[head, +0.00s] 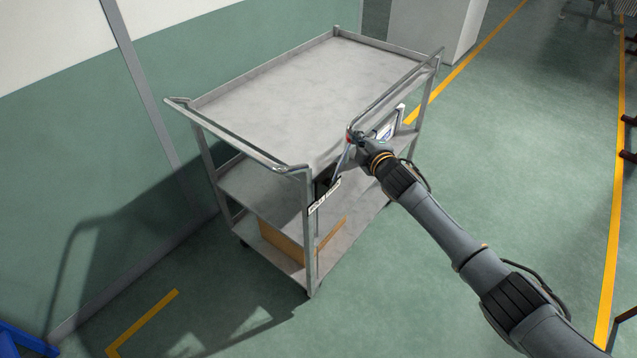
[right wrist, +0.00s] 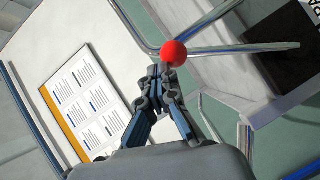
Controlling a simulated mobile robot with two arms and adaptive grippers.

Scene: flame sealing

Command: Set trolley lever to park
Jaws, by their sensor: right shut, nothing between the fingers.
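The grey metal trolley (head: 300,85) stands beside the wall. On its near right side a thin lever (head: 341,165) rises from a small black-and-white label plate (head: 324,195), tilted toward the right. Its red knob (head: 348,138) is partly hidden by my right gripper (head: 355,138). In the right wrist view the red knob (right wrist: 174,53) is just beyond and slightly right of the closed fingertips of my right gripper (right wrist: 160,73). The fingers hold nothing; whether they touch the knob I cannot tell. The label's wording is too small to read. My left gripper is out of view.
A tubular handle rail (head: 395,88) runs along the trolley's right side above the gripper. A brown box (head: 282,241) lies on the bottom shelf. The top is empty. Open green floor (head: 520,130) lies to the right.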

